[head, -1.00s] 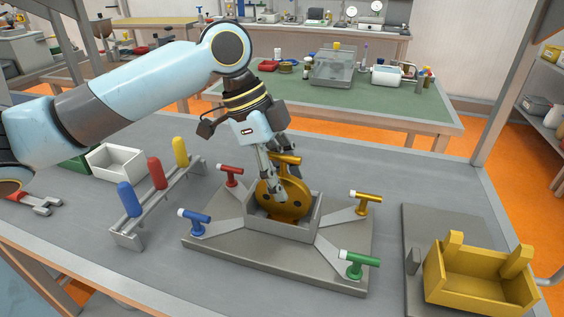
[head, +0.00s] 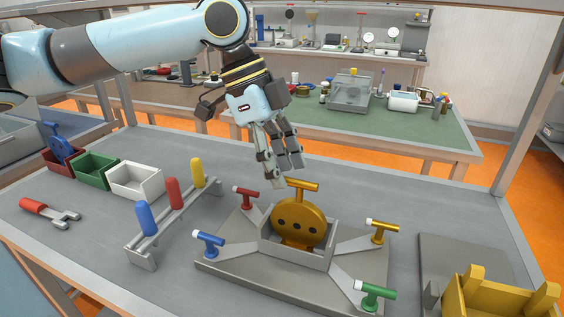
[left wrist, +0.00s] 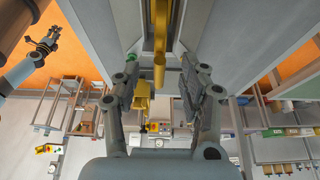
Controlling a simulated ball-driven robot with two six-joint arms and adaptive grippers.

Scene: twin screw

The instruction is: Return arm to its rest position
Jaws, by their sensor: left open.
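My left gripper (head: 286,172) is open and empty in the head view. Its fingertips hang just above and behind the T-handle of a yellow disc-shaped piece (head: 300,222), apart from it as far as I can tell. The disc stands upright in the grey box (head: 270,242) at the middle of the fixture. In the left wrist view the spread fingers of my left gripper (left wrist: 162,95) frame a yellow bar (left wrist: 159,75). Another light-blue arm with a dark gripper (left wrist: 43,46), apparently my right one, is small at the upper left there.
Red (head: 245,196), blue (head: 209,243), green (head: 373,295) and yellow (head: 382,231) T-handles surround the box. A rack (head: 143,258) with coloured grips stands left. A white bin (head: 136,180), green bin (head: 95,172) and red-handled tool (head: 50,211) lie further left. A yellow crate (head: 497,301) is at right.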

